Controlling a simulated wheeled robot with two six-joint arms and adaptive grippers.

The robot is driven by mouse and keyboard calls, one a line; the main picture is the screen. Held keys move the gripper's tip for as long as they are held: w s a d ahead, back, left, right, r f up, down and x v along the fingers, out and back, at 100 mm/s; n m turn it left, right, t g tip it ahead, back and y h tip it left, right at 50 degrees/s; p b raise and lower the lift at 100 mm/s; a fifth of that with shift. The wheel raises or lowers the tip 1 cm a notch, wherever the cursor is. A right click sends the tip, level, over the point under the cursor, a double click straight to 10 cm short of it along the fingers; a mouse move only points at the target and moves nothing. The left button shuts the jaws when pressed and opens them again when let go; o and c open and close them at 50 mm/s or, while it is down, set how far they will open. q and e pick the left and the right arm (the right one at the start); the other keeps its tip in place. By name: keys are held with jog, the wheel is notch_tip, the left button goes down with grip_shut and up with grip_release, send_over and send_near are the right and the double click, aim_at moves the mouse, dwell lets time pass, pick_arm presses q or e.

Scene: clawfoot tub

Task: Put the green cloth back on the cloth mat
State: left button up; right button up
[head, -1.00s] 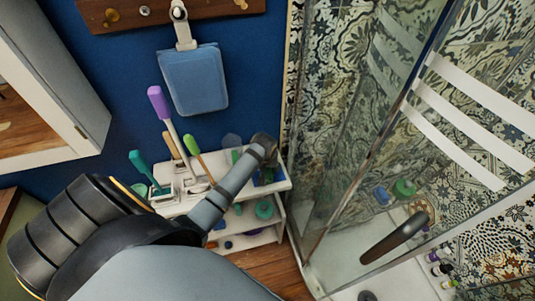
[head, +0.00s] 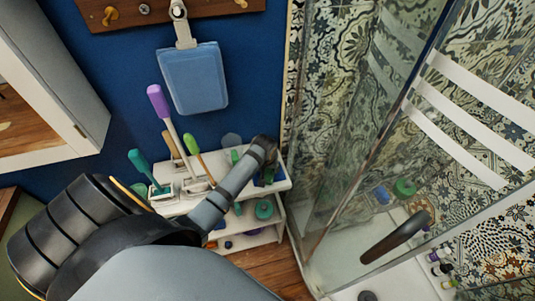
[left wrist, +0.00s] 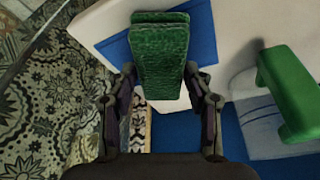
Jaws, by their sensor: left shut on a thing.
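The green cloth (left wrist: 160,55) is a folded, textured block between the two fingers of my left gripper (left wrist: 162,78) in the left wrist view. The gripper is shut on it. The blue cloth mat (left wrist: 202,30) shows behind and beside the cloth, on a white shelf top. I cannot tell whether the cloth touches the mat. In the head view my left arm reaches to the right end of the white shelf, where a bit of the blue mat (head: 270,179) shows. The arm hides the fingers and most of the cloth there. My right gripper is not in view.
Brushes with purple (head: 158,101), teal and green handles stand on the shelf left of my arm. A green-handled thing (left wrist: 288,95) lies right of the cloth in the left wrist view. The glass shower panel (head: 345,170) stands close to the shelf's right side.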

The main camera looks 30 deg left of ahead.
pick_arm(q)
jog(key=o, duration=1.2)
jog(key=shift+r, duration=0.1)
jog(key=shift+p+v, duration=3.9)
jog(key=shift+p, duration=1.35)
jog(key=v, duration=1.2)
